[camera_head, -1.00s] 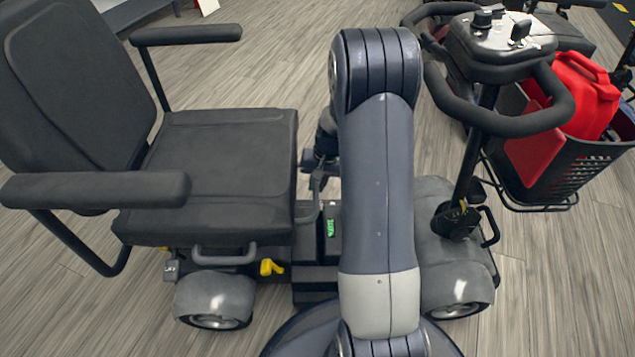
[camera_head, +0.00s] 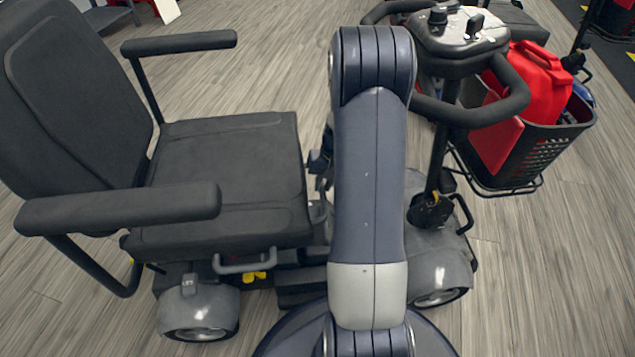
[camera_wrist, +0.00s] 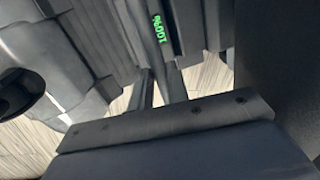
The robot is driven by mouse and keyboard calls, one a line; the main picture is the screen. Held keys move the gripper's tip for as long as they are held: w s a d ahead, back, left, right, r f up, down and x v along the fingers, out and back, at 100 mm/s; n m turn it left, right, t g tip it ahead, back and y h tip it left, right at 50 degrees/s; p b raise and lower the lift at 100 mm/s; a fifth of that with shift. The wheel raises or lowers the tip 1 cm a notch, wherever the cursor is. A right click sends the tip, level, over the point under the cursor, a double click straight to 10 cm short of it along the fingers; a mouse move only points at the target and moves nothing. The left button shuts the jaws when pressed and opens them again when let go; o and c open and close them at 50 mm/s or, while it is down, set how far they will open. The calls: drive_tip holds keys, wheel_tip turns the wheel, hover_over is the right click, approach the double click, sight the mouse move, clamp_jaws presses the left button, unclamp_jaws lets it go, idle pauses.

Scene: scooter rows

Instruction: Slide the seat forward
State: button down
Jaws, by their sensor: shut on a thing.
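The black padded seat (camera_head: 230,165) with backrest (camera_head: 65,95) and armrests is at the left of the head view, above the scooter's rear wheel. It faces the tiller (camera_head: 445,130) on the right. My gripper (camera_wrist: 157,90) shows in the wrist view as two dark fingers reaching down beyond a bolted plate. It is shut, on the handle at the seat's front edge as far as I can tell. The grip itself is hidden behind my arm in the head view. A yellow lever (camera_head: 255,277) sits under the seat. A green "100%" display (camera_wrist: 163,30) shows near the fingers.
A black basket (camera_head: 540,150) with a red can (camera_head: 530,85) hangs at the front of the scooter. The handlebar (camera_head: 490,115) is close to the right of my arm. Grey floor (camera_head: 560,250) is clear at right.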

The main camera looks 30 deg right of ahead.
drive_tip(key=shift+s+d, duration=0.1)
drive_tip(key=shift+d, duration=0.15)
drive_tip(key=c, duration=1.4)
unclamp_jaws()
drive_tip(key=shift+d, duration=0.1)
drive_tip(key=shift+o, duration=0.2)
wheel_tip(320, 180, up, 11)
drive_tip(key=d+p, duration=0.1)
drive_tip(key=p, duration=0.3)
drive_tip(key=shift+s+d+f, duration=0.2)
drive_tip(key=shift+s+d, duration=0.2)
drive_tip(key=shift+s, duration=0.05)
drive_tip(key=f+b, duration=0.1)
drive_tip(key=f, duration=0.2)
drive_tip(key=a+f+b, duration=0.1)
drive_tip(key=f, duration=0.3)
drive_tip(key=w+a+f+b, duration=0.1)
drive_tip(key=f+b, duration=0.1)
drive_tip(key=f, duration=0.2)
drive_tip(key=shift+a, duration=0.1)
drive_tip(key=shift+a+r, duration=0.15)
drive_tip(key=shift+r, duration=0.05)
